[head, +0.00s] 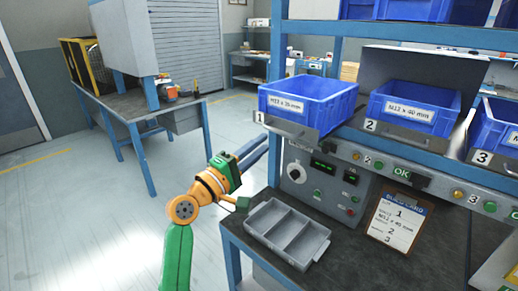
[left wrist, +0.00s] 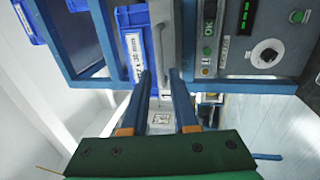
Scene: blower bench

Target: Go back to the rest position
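My left gripper (head: 262,147) is at the left end of the work bench, below blue bin 1 and beside the control panel. Its arm is green and orange. In the left wrist view the two blue fingers (left wrist: 161,74) stand apart with nothing held between them. My right gripper is not in view.
Blue bins (head: 300,103), (head: 410,107) and (head: 497,132) sit on the numbered shelf. A control panel (head: 330,178) is below. A grey compartment tray (head: 287,236) and a clipboard card (head: 397,222) are on the bench. Open floor (head: 95,225) lies left.

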